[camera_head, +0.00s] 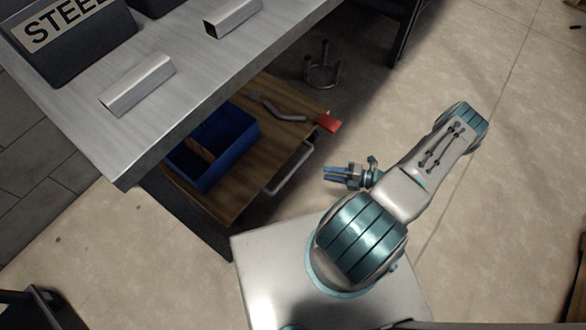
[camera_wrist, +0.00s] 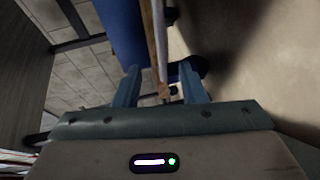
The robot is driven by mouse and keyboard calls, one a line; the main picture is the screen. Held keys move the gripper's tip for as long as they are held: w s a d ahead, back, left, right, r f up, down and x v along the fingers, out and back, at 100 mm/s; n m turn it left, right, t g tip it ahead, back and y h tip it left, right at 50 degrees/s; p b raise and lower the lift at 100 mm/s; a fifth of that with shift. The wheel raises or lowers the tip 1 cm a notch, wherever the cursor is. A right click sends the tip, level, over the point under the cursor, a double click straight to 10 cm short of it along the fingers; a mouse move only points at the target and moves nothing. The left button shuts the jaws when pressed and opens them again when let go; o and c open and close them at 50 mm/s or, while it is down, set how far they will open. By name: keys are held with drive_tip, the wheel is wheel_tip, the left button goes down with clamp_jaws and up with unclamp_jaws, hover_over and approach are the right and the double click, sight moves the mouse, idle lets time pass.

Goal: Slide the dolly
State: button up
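The dolly (camera_head: 240,190) is a low wooden platform partly under the metal table, with a pale metal handle (camera_head: 290,170) on its right side. A blue bin (camera_head: 222,137) stands on it. My gripper (camera_head: 328,174) is to the right of the handle, apart from it in the head view. In the wrist view my gripper (camera_wrist: 160,84) has its two fingers spread, with nothing clamped. The dolly's wooden edge (camera_wrist: 149,38) and the pale handle (camera_wrist: 158,38) show ahead, lined up with the gap between the fingers. Dark wheels show beside them.
The metal table (camera_head: 205,75) overhangs part of the dolly and bears metal bars and a bin marked STEEL. A red-ended tool (camera_head: 328,122) lies at the dolly's far edge. A metal ring stand (camera_head: 322,72) is beyond.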

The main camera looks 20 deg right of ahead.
sight(295, 168)
drive_tip(key=b+x, duration=0.2)
drive_tip(key=x, duration=1.1)
drive_tip(key=shift+w+a+f+b, duration=0.15)
drive_tip(key=shift+w+a+b, duration=0.1)
drive_tip(key=shift+b, duration=0.1)
drive_tip(key=shift+s, duration=0.1)
clamp_jaws()
